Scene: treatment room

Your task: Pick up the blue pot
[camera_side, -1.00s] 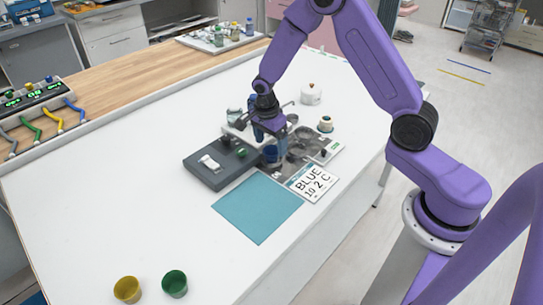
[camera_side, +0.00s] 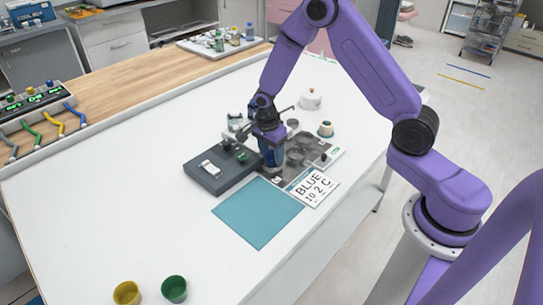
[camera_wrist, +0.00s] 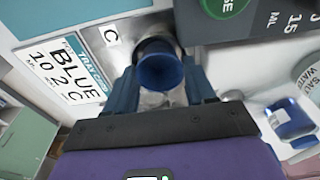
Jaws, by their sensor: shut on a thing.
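The blue pot (camera_wrist: 160,70) shows in the wrist view between the two fingers of my gripper (camera_wrist: 163,95), its open mouth facing the camera. My gripper is shut on it.
A dark grey device (camera_side: 207,177) stands left of my gripper. A teal mat (camera_side: 258,213) lies in front. A yellow pot (camera_side: 127,293) and a green pot (camera_side: 174,289) stand at the near edge. A white lidded jar (camera_side: 311,99) stands behind.

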